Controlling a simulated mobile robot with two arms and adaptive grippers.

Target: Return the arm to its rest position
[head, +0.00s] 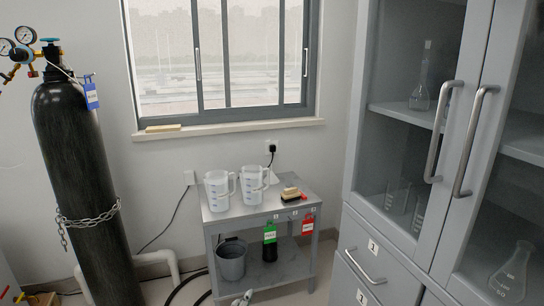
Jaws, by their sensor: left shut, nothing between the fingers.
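My left gripper (243,298) shows only as a small grey-white tip at the bottom edge, in front of the grey cart (262,216). It is shut and empty. It appears apart from the things on the cart, and most of it and its arm are out of the picture. My right gripper is not in view.
Two white measuring jugs (217,190) (253,185) and a wooden-handled brush (291,194) stand on the cart top. A grey bucket (231,261) sits below. A chained black gas cylinder (80,180) stands left. A grey glassware cabinet (400,235) closes off the right.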

